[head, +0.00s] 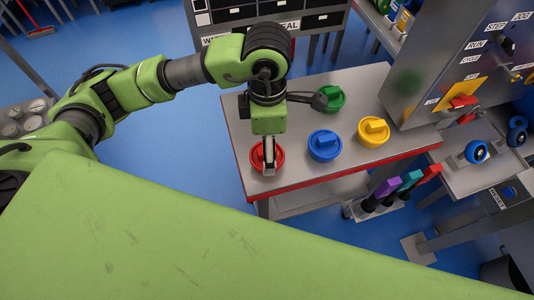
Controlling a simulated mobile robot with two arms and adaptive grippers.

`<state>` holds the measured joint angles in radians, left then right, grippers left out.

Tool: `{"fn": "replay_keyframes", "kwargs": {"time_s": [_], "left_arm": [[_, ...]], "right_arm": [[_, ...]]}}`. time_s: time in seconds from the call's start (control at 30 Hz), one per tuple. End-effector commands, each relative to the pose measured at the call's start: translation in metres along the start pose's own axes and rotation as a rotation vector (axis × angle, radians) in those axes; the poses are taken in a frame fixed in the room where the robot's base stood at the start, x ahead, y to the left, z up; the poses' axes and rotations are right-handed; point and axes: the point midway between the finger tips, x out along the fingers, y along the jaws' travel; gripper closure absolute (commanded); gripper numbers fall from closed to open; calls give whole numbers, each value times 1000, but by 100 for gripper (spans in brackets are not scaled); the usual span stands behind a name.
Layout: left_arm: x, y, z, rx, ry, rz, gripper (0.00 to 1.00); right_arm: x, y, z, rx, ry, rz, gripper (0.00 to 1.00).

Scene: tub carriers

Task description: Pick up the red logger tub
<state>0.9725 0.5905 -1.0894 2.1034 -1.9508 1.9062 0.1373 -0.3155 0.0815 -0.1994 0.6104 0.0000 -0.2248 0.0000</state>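The red logger tub (257,168) sits on the grey table (300,177) near its front left corner. It is round, and its top is partly hidden by my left gripper. My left gripper (269,170) comes down from above, with its fingers over the middle of the red tub. The fingers look close together in this view, and I cannot tell whether they are around the tub's handle or just above it. My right gripper is not in view.
On the same table stand a blue tub (325,147), a yellow tub (373,131) and a green tub (333,99). A grey control cabinet (430,75) stands at the table's right end. Purple, teal and red handles (388,187) stick up beside the table's front edge.

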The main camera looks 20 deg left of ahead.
Motion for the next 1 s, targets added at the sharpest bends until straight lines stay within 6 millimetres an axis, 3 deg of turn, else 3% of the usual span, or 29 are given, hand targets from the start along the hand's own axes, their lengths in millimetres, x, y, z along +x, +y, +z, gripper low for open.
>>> {"fn": "replay_keyframes", "kwargs": {"time_s": [0.07,0.17,0.4,0.47,0.63,0.9,0.93,1.0], "left_arm": [[12,0,0,-3,1,-3,19],[22,0,0,-2,1,-2,19],[41,2,-4,-3,5,-6,19],[49,3,-5,-3,4,-6,19],[73,5,-4,-2,0,-3,19],[79,6,-4,0,-1,0,19],[79,5,-4,0,-1,0,22],[79,5,-4,0,-1,0,40]], "right_arm": [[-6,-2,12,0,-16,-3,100],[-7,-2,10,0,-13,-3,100],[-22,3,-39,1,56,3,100],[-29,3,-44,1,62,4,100],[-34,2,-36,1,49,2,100],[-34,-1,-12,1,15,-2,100],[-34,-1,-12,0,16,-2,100],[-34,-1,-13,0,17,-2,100]]}}
